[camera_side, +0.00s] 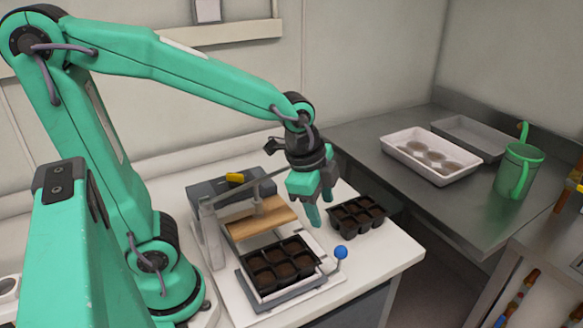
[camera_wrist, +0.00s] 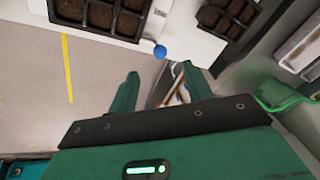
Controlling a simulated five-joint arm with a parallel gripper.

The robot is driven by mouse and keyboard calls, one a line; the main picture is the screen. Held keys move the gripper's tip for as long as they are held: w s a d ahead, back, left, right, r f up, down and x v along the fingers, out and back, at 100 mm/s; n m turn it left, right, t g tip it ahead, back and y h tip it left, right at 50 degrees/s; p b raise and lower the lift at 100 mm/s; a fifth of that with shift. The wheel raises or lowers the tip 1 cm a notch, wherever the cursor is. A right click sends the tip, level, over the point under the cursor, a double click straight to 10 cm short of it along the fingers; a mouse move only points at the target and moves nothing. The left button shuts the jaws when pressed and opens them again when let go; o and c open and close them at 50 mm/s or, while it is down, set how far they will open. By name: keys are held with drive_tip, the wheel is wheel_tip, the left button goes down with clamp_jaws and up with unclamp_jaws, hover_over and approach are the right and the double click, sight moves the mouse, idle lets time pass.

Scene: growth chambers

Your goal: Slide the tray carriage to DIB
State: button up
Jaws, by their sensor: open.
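The tray carriage (camera_side: 285,294) is a light frame on the white bench, carrying a black seed tray (camera_side: 279,267) with soil in its cells. A blue ball knob (camera_side: 341,252) stands at its right side. In the wrist view, the knob (camera_wrist: 160,52) shows just beyond the fingertips, beside the seed tray (camera_wrist: 103,17). My gripper (camera_side: 320,208) is open and empty, above and a little left of the knob in the side view. Its fingers (camera_wrist: 160,72) are apart and point toward the knob, with nothing between them. I can see no readable DIB mark.
A wooden board (camera_side: 260,221) on the grey machine (camera_side: 225,190) is behind the carriage. A second black seed tray (camera_side: 358,214) sits to the right. The steel counter (camera_side: 440,205) holds a white tray (camera_side: 430,178) and a green watering can (camera_side: 519,170). A gap separates the two surfaces.

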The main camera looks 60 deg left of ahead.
sight(340, 248)
drive_tip(key=w+d+f+m, duration=0.1)
drive_tip(key=w+f+m, duration=0.1)
drive_tip(key=f+m, duration=0.1)
drive_tip(key=d+f+m+g, duration=0.1)
drive_tip(key=m, duration=0.1)
drive_tip(key=shift+w+d+f, duration=0.25)
drive_tip(key=shift+w+d, duration=0.1)
drive_tip(key=shift+w, duration=0.05)
drive_tip(key=shift+f, duration=0.1)
drive_tip(key=shift+w+a+f, duration=0.1)
drive_tip(key=shift+w+f, duration=0.15)
drive_tip(key=shift+f, duration=1)
drive_tip(key=shift+w+f, duration=0.2)
drive_tip(key=shift+f, duration=1)
drive_tip(key=shift+w+a+f, duration=0.1)
drive_tip(key=shift+w+f, duration=0.15)
drive_tip(key=shift+f, duration=1)
clamp_jaws()
